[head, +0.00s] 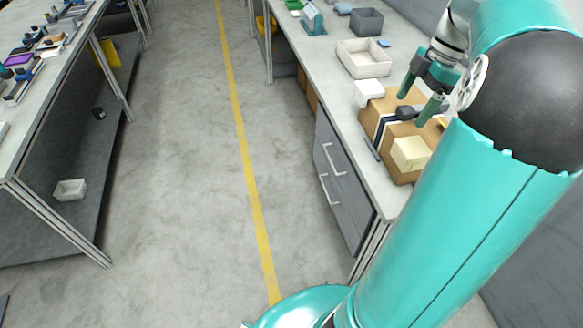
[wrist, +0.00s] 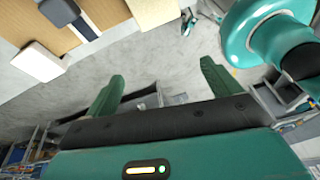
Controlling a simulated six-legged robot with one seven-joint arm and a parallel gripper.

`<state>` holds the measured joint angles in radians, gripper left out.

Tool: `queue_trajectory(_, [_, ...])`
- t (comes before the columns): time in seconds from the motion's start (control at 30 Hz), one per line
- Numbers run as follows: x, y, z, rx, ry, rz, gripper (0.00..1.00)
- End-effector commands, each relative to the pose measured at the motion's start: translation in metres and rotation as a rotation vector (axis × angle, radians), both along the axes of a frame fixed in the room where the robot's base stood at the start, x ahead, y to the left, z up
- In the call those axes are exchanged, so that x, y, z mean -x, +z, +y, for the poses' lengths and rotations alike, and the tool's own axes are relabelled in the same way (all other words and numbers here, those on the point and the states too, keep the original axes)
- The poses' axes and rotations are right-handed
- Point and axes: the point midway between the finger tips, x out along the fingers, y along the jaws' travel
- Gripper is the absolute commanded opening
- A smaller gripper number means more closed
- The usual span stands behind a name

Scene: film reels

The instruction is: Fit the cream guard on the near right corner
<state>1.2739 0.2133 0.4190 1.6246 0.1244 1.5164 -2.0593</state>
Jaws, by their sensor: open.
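A tan box (head: 402,174) with a dark band (head: 384,134) stands on the right-hand bench. A cream block (head: 410,153) sits at its near side, and a whiter block (head: 369,91) sits at its left far side. The box (wrist: 15,22) also shows in the wrist view, with two pale blocks, one at the left (wrist: 37,62) and one at the top (wrist: 152,12); I cannot tell which is which. My gripper (head: 414,108) is open above the box. In the wrist view, nothing shows between its green fingers (wrist: 162,72).
An empty-looking pale tray (head: 363,62) and a grey bin (head: 366,22) stand farther back on the bench. A teal device (head: 313,18) is at the back left. A cluttered bench (head: 22,120) stands at the left. The floor aisle with a yellow line (head: 240,150) is clear.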

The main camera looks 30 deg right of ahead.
Motion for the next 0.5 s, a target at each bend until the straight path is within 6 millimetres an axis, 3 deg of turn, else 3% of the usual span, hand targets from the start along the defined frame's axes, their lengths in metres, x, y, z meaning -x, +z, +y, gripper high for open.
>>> queue_trajectory(0.03, [-0.011,0.004,0.027,0.041,-0.035,0.026,0.9])
queue_trajectory(0.2, [-0.029,0.012,0.106,0.173,-0.243,0.067,0.9])
queue_trajectory(0.37, [-0.028,0.015,0.173,0.26,-0.452,0.031,0.9])
queue_trajectory(0.5, [-0.017,0.015,0.224,0.284,-0.635,-0.039,0.9])
